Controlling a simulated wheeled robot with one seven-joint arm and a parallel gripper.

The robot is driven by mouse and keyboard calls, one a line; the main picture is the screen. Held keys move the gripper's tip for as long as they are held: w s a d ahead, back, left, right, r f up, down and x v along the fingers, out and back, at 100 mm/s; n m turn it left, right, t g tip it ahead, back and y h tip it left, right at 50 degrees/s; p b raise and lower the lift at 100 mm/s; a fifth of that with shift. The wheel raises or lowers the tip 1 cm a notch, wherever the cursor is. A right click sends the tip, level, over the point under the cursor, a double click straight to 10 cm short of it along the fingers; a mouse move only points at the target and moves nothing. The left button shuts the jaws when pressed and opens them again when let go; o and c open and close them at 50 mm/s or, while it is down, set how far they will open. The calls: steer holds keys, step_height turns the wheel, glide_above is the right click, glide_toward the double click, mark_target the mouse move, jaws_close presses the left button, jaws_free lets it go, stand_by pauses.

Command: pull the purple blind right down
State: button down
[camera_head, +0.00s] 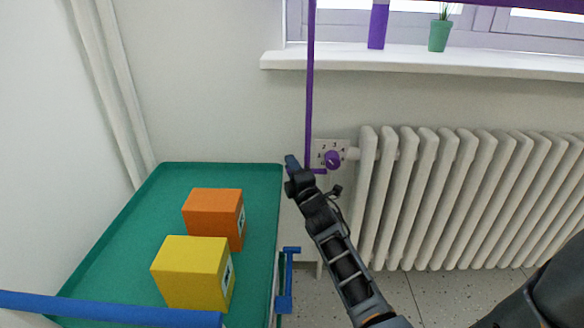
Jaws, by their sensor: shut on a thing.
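The purple blind shows only as a dark purple edge (500,11) across the top right of the head view, in front of the window; the rest of it is out of frame. A thin purple pull (309,90) hangs straight down from the top edge, past the left end of the sill, to a short crosspiece at its lower end. My gripper (294,168) is at that lower end, shut on the pull. The exact contact is partly hidden by the gripper itself.
A purple radiator knob (332,159) on a numbered plate sits just right of my gripper, beside a white radiator (470,200). A green trolley tray (110,230) holds an orange box (212,210) and a yellow box (190,272). The sill (420,60) bears a green plant pot (439,36) and a purple object (378,26).

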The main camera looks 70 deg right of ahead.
step_height(320, 180, down, 10)
steer(key=b, duration=1)
steer(key=shift+f, duration=0.1)
steer(key=c, duration=1.3)
jaws_free()
steer(key=shift+f, duration=0.1)
steer(key=shift+o, duration=1)
steer(key=shift+r, duration=0.2)
steer(key=b+v, duration=0.2)
steer(key=v, duration=0.6)
